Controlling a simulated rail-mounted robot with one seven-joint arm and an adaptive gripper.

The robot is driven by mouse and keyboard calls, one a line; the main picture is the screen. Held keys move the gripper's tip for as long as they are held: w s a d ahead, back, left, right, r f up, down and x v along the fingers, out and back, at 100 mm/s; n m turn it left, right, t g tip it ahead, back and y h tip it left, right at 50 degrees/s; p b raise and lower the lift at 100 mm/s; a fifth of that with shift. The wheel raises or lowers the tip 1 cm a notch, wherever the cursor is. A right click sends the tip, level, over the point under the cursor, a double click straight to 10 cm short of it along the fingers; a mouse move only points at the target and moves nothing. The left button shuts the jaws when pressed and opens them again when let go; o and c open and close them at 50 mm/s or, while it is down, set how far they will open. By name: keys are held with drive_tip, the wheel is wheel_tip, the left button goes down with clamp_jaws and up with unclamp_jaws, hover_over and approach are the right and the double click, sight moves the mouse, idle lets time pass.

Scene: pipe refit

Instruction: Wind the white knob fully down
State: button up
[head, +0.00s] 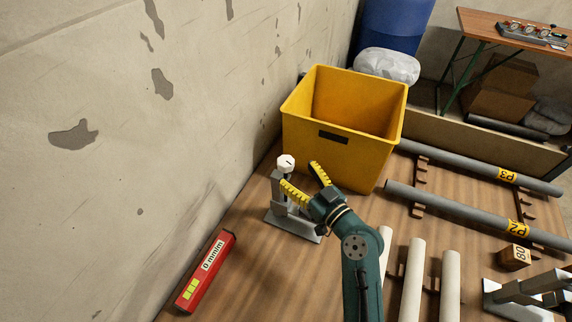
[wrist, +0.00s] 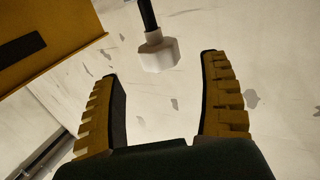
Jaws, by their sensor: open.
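The white knob (head: 286,162) tops a grey clamp-like stand (head: 290,222) on the wooden floor near the wall. In the wrist view the knob (wrist: 160,55) sits on a dark stem, ahead of the fingertips and roughly midway between them. My gripper (head: 303,176) has yellow ribbed fingers and is open, with nothing between them. It is beside the knob, to its right in the head view, and does not appear to touch it. My fingers hide part of the stand. The wrist view also shows my open gripper (wrist: 160,65).
A yellow bin (head: 345,165) stands just behind the stand. A red level-like device (head: 206,270) reading "0 mm/m" lies at front left. White pipes (head: 413,275) and grey pipes (head: 450,212) lie to the right. The wall (head: 150,140) is close on the left.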

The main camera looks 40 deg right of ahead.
sight(293, 167)
drive_tip(key=w, duration=0.5)
drive_tip(key=shift+w+d+b, duration=0.25)
drive_tip(key=shift+d+b, duration=0.1)
drive_tip(key=shift+b, duration=0.05)
drive_tip(key=shift+s, duration=0.1)
drive_tip(key=c, duration=1.2)
drive_tip(key=shift+f+b, duration=0.35)
drive_tip(key=shift+b, duration=0.6)
drive_tip(key=y+b, duration=0.1)
drive_tip(key=b, duration=0.1)
drive_tip(key=n+b, duration=0.1)
drive_tip(key=b, duration=0.1)
drive_tip(key=shift+d+f+y, duration=0.1)
drive_tip(key=shift+f+y, duration=0.1)
drive_tip(key=shift+y, duration=0.2)
drive_tip(key=n+y+b, duration=0.1)
drive_tip(key=y+b, duration=0.1)
drive_tip(key=b, duration=0.1)
drive_tip(key=shift+r+n+y+b, duration=0.35)
drive_tip(key=shift+n+y+b, duration=0.45)
drive_tip(key=shift+y+b, duration=0.15)
drive_tip(key=shift+r, duration=0.1)
